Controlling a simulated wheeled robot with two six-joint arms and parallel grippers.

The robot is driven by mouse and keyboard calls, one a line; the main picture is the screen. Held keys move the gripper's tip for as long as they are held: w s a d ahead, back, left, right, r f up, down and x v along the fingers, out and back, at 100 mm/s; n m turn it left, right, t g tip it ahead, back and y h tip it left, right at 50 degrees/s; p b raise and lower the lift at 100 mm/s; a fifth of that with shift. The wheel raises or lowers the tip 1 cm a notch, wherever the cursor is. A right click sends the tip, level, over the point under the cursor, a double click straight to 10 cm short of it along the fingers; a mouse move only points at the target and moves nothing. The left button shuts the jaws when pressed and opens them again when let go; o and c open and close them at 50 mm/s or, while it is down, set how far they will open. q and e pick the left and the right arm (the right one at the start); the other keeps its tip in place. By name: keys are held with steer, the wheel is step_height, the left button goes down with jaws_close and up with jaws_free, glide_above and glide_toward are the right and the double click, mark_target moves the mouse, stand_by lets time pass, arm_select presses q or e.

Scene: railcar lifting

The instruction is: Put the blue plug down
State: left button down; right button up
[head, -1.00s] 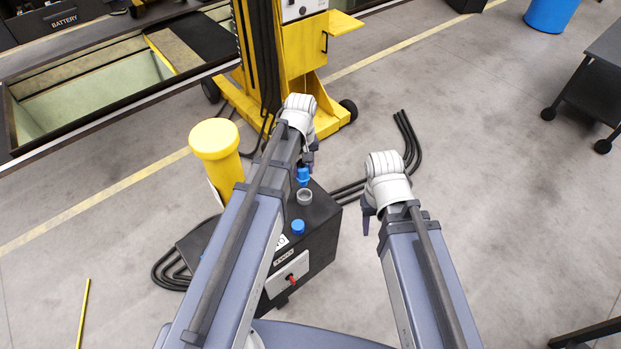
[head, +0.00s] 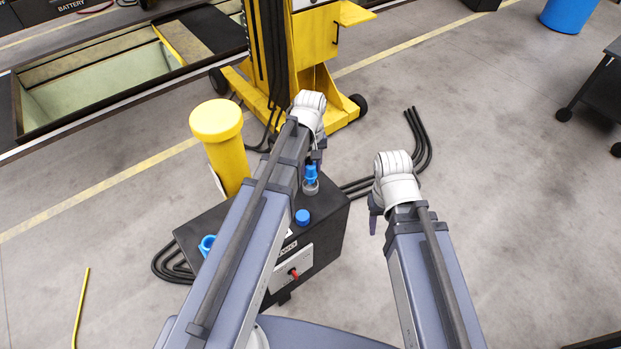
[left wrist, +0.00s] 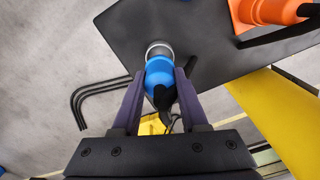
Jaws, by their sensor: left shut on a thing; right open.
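The blue plug (head: 311,172) is between the fingers of my left gripper (head: 315,164), which is shut on it. In the left wrist view the blue plug (left wrist: 160,74) points at a grey round socket (left wrist: 158,47) and covers part of its rim. In the head view the plug is right over the grey socket (head: 311,189) on top of the black box (head: 328,208). I cannot tell whether it is in the socket. My right gripper (head: 374,216) is open and empty, right of the box and apart from it.
A second blue cap (head: 302,216) and a blue ring-shaped part (head: 207,245) are on the box. A yellow cylinder (head: 217,125) stands at its left. A yellow lifting column (head: 310,60) is behind. Black cables (head: 418,140) lie on the floor.

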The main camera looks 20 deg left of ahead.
mark_target(310, 174)
arm_select(q)
steer(key=shift+f+b, duration=1.8)
steer(key=shift+f, duration=0.2)
steer(key=shift+c, duration=2.2)
jaws_free()
steer(key=shift+r, duration=0.1)
step_height(310, 174, up, 12)
steer(key=p, duration=1.2)
steer(key=shift+r, duration=0.2)
steer(key=s+d+m+y, duration=0.1)
steer(key=s+d+m, duration=0.8)
steer(key=s, duration=0.5)
steer(key=shift+s+d+m, duration=0.2)
steer(key=shift+d+m, duration=0.1)
steer(key=shift+d, duration=0.45)
